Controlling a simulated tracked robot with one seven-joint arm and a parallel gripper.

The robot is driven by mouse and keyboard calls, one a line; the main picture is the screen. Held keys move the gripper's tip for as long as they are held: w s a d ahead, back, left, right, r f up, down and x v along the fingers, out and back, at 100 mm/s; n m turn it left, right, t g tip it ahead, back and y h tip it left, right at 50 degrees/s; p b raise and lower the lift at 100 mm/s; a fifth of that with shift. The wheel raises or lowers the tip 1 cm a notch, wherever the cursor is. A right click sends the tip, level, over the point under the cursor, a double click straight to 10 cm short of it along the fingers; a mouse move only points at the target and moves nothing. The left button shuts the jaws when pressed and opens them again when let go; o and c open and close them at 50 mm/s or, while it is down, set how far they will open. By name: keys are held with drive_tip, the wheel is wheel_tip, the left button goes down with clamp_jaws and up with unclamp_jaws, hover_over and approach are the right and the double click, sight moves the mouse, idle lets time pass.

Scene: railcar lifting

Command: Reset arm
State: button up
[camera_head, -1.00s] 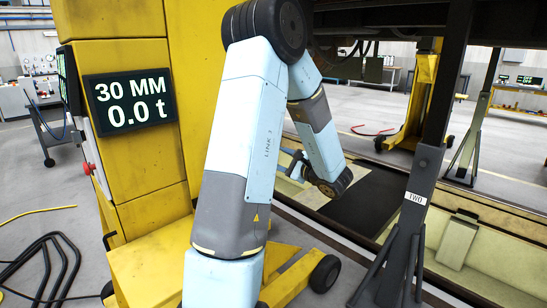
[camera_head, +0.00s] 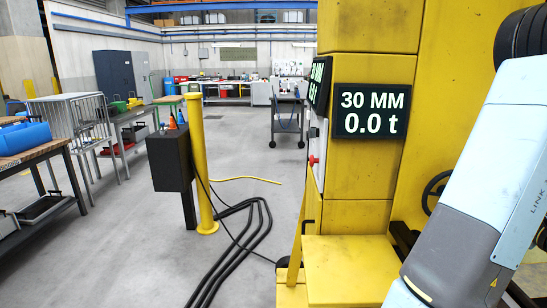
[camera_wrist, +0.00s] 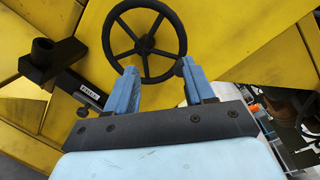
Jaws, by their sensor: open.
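My gripper (camera_wrist: 153,88) shows in the wrist view with its two blue fingers apart and nothing between them. Beyond the fingers is a black handwheel (camera_wrist: 145,38) on a yellow lifting column (camera_wrist: 245,35). I cannot tell the exact gap, but the fingers appear apart from the wheel. In the head view my arm (camera_head: 480,190) crosses the right side, and its gripper end is out of frame. The yellow column (camera_head: 365,185) stands beside it with a display (camera_head: 372,111) reading 30 MM and 0.0 t. Part of the handwheel (camera_head: 435,192) shows next to my arm.
A yellow post (camera_head: 199,130) with a dark box (camera_head: 170,160) stands on the left. Black cables (camera_head: 240,230) lie on the floor before the column. A workbench with a blue bin (camera_head: 24,137) is at far left.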

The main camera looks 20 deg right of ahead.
drive_tip(key=w+a+r+n+g+y, duration=0.35)
drive_tip(key=w+a+y, duration=0.2)
drive_tip(key=a, duration=0.55)
drive_tip(key=w+a+r+n+g+y, duration=0.2)
drive_tip(key=w+a+n+y, duration=0.4)
drive_tip(key=a, duration=0.5)
drive_tip(key=a+n+g, duration=0.6)
drive_tip(key=a, duration=0.8)
drive_tip(key=s+a+r+n+h, duration=0.2)
drive_tip(key=s+a+n+h, duration=0.2)
drive_tip(key=a+n, duration=0.2)
drive_tip(key=s+a+r+n+h, duration=0.2)
drive_tip(key=s+a+n+h, duration=0.2)
drive_tip(key=a+n, duration=0.2)
drive_tip(key=shift+s+a+r+h, duration=0.2)
drive_tip(key=shift+a+r+h, duration=0.2)
drive_tip(key=shift+a, duration=0.35)
drive_tip(key=shift+c, duration=0.3)
